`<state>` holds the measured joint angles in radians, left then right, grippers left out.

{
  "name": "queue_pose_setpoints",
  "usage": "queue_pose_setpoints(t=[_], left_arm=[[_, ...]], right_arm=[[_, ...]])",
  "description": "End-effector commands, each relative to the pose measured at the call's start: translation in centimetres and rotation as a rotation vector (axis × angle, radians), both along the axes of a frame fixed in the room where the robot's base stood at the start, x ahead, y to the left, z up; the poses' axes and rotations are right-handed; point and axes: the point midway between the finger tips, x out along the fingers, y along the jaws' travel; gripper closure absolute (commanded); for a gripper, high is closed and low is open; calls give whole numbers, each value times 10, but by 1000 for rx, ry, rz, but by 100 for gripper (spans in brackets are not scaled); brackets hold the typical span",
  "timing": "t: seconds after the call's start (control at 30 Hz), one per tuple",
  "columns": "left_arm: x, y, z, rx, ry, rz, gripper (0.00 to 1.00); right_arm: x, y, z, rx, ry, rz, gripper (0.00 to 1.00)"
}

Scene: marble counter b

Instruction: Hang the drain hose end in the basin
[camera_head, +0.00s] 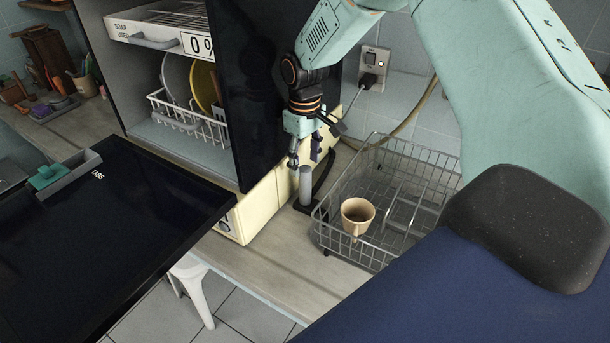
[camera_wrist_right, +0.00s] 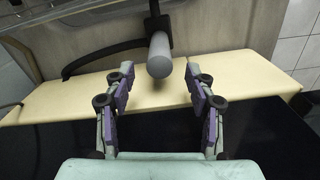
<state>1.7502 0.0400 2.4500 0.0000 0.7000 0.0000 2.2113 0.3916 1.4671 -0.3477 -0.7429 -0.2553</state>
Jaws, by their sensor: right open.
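A smooth grey cylinder (camera_head: 306,185) stands at the right side of the cream-coloured unit, joined to a black fitting. It looks like the drain hose end, but I cannot tell for certain. In the right wrist view the grey cylinder (camera_wrist_right: 160,56) lies just beyond the fingertips, roughly centred between them, with a black curved piece (camera_wrist_right: 100,58) reaching left from its fitting. My right gripper (camera_head: 304,158) is open and empty above it; the open fingers also show in the wrist view (camera_wrist_right: 159,76). My left gripper is not in view. I cannot make out a basin.
A wire dish rack (camera_head: 385,165) holding a tan cup (camera_head: 357,214) stands just right of the cylinder. A dark open door (camera_head: 110,225) juts out at left, beneath a cabinet with a white plate rack (camera_head: 190,125). A beige hose (camera_head: 408,122) runs along the tiled wall.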

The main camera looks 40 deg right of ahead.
Motion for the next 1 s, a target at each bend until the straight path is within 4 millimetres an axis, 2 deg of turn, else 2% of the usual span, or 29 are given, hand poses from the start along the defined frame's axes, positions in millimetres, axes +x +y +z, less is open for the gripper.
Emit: queue_pose_setpoints(t=[0.1,0.3,1.0], left_arm=[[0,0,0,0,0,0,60],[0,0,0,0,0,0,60],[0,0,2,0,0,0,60]], right_arm=[[1,0,20,1,-3,-2,45],[0,0,36,0,-1,-2,45],[0,0,40,0,0,-1,45]])
